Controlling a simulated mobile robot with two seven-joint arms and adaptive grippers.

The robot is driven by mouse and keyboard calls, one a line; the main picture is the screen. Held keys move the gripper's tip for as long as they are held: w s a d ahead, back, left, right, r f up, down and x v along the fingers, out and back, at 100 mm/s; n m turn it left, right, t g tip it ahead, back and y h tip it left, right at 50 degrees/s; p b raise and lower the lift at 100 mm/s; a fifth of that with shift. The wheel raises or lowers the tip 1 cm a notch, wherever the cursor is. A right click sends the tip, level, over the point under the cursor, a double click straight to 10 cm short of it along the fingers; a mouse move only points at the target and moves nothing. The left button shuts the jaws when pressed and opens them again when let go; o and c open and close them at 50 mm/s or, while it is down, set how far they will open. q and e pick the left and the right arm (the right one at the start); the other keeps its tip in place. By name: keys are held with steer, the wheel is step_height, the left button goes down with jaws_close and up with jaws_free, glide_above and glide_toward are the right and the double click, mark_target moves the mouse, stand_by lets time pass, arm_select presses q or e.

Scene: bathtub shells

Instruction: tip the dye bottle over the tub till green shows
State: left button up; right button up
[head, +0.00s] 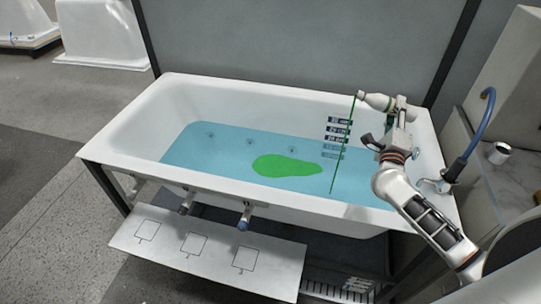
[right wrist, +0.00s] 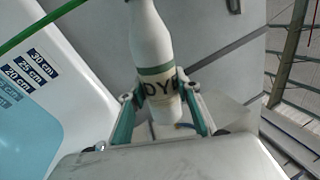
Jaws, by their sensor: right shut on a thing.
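The dye bottle (head: 376,101) is white with a green band and lies tipped almost level above the tub's far right part, its mouth to the left. My right gripper (head: 402,110) is shut around its body; the right wrist view (right wrist: 158,95) shows a finger on each side of the bottle (right wrist: 152,40), partly covering its "DYE" label. A thin green stream (head: 347,135) falls from the mouth into the water. The white tub (head: 130,125) holds blue water (head: 215,155) with a green patch (head: 285,167) on it. My left gripper is not in view.
A depth scale (head: 339,130) marks the tub's far inner wall. A blue hose (head: 482,125) and a metal cup (head: 499,153) are at the right. A white board with outlined squares (head: 150,252) lies before the tub. A grey panel (head: 300,45) stands behind.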

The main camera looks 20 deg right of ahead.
steer(key=m, duration=0.2)
steer(key=r+m+g+h, duration=0.1)
steer(key=m, duration=0.1)
steer(key=shift+m, duration=0.6)
steer(key=shift+r, duration=0.1)
steer(key=shift+r+m+g, duration=0.25)
steer(key=shift+m+g, duration=0.15)
steer(key=shift+m, duration=0.6)
steer(key=m, duration=0.2)
steer(key=r+m+g, duration=0.1)
steer(key=m, duration=0.2)
steer(key=shift+r+g+h, duration=0.1)
steer(key=shift+g+h, duration=0.2)
steer(key=shift+r+m+g, duration=0.15)
steer(key=shift+m+g, duration=0.15)
steer(key=shift+m, duration=0.7)
